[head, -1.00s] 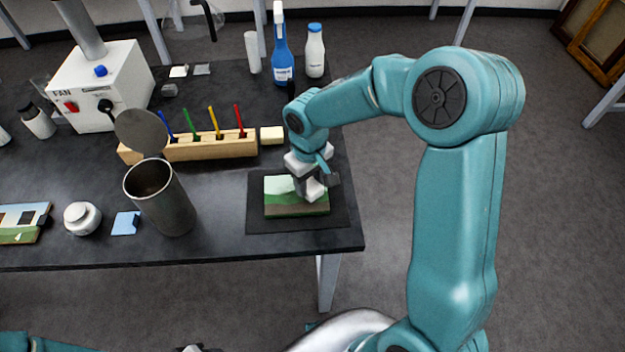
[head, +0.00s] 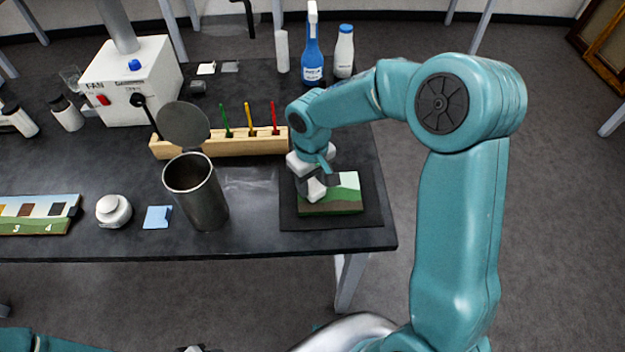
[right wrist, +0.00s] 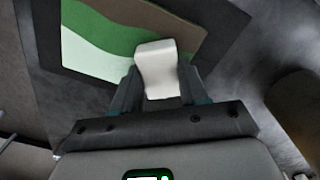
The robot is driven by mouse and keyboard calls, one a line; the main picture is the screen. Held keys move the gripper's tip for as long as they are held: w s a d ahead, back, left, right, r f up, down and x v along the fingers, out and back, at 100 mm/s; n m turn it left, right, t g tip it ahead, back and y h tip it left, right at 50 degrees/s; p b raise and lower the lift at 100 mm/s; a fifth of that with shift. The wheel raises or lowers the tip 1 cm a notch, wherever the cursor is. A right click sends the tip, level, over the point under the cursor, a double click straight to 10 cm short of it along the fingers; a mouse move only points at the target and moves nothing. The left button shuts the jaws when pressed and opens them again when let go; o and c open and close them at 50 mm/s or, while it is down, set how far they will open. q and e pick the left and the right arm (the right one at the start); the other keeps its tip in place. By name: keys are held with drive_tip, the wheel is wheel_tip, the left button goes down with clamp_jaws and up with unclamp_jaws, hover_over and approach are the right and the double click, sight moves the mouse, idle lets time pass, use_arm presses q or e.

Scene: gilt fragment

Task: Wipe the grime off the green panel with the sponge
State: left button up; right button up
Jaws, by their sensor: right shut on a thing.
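The green panel (head: 346,181) lies flat on a dark mat near the table's front right corner. It has a pale green top, a darker green hill and a brown band along the front; I cannot tell whether the brown is grime. The panel also shows in the right wrist view (right wrist: 92,60). My right gripper (head: 318,182) is shut on the white sponge (right wrist: 156,66), over the left part of the panel. The sponge looks at or very close to the surface; contact is not clear. My left gripper cannot be made out.
A metal canister (head: 205,200) with its lid raised stands left of the mat (head: 290,213). A wooden rack (head: 228,144) with coloured sticks is behind. A blue bottle (head: 312,62) and a white bottle (head: 344,55) stand at the back. A white jar (head: 113,211) is further left.

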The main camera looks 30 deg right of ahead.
sight(310, 184)
drive_tip(key=shift+w+a+r, duration=0.1)
drive_tip(key=shift+w+a, duration=0.15)
drive_tip(key=shift+a+r+p, duration=0.2)
drive_tip(key=shift+r+p, duration=0.1)
drive_tip(key=shift+w+r, duration=0.1)
drive_tip(key=shift+r, duration=0.55)
drive_tip(key=shift+s+d+r+p, duration=0.2)
drive_tip(key=shift+d+r+p, duration=0.05)
drive_tip(key=shift+r+p, duration=0.3)
drive_tip(key=shift+r, duration=0.2)
drive_tip(key=shift+w+a+r+p, duration=0.1)
drive_tip(key=shift+a+r+p, duration=0.05)
drive_tip(key=shift+r+p, duration=0.7)
wheel_tip(310, 184, up, 2)
drive_tip(key=shift+r+p, duration=0.1)
drive_tip(key=shift+p, duration=0.65)
use_arm(q)
drive_tip(key=r, duration=0.5)
drive_tip(key=shift+w+a+r, duration=0.1)
drive_tip(key=shift+w+a, duration=0.05)
drive_tip(key=shift+a, duration=0.1)
use_arm(e)
drive_tip(key=shift+r, duration=0.3)
use_arm(q)
drive_tip(key=shift+d, duration=0.1)
